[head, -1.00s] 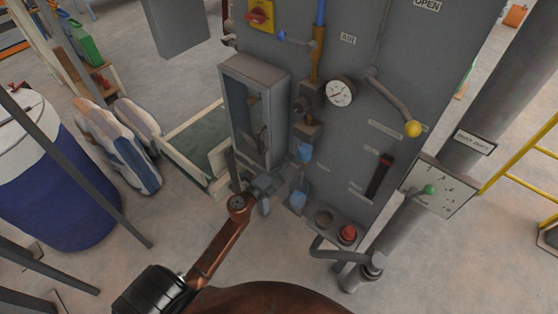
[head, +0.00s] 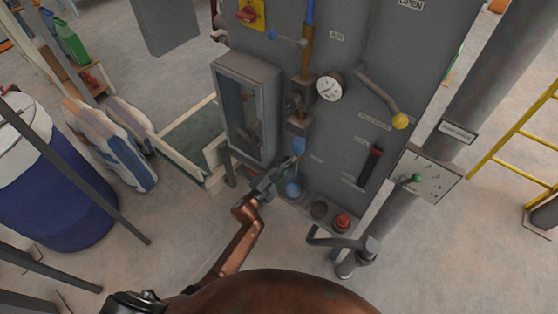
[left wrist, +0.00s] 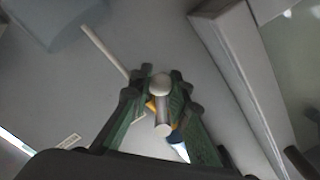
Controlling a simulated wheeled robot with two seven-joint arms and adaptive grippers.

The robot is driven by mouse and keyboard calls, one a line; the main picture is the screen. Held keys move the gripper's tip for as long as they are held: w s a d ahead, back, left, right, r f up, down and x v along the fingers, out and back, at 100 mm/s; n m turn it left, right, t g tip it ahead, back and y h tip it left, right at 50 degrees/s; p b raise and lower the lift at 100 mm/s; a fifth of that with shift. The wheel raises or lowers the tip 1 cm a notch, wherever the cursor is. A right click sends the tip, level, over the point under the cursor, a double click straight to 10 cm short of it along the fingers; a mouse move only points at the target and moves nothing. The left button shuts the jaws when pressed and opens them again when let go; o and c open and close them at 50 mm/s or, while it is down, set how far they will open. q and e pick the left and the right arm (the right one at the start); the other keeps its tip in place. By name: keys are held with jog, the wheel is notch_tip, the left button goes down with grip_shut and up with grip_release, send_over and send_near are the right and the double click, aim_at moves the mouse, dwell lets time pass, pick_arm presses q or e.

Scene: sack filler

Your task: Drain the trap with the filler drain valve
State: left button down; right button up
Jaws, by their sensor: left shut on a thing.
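My left gripper (head: 291,166) is just below this bowl. In the left wrist view my left gripper (left wrist: 161,100) has its green fingers closed around a small pale round-ended valve knob (left wrist: 160,84). Yellow and blue parts show behind the knob, and the fingers partly hide it. My right gripper is not in view.
A grey glass-fronted box (head: 247,70) stands close left of the gripper.

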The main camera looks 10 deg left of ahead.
pick_arm(q)
jog(key=n, duration=0.1)
jog(key=p, duration=0.1)
jog(key=d+n, duration=0.1)
jog(key=shift+s+d+f+n, duration=0.1)
jog(key=shift+s+f+n, duration=0.15)
jog(key=shift+n, duration=0.05)
jog(key=shift+s+d+f+n+p, duration=0.15)
jog(key=shift+d+n+p, duration=0.25)
jog(key=shift+n, duration=0.35)
jog(key=shift+s+d+f+n+p, duration=0.1)
jog(key=shift+d+n+p, duration=0.15)
jog(key=shift+n+p, duration=0.4)
jog(key=c, duration=1.8)
grip_release()
jog(key=shift+s+a, duration=0.1)
jog(key=shift+s, duration=0.05)
jog(key=v, duration=1.1)
jog(key=shift+s, duration=0.35)
jog(key=shift+a, duration=0.1)
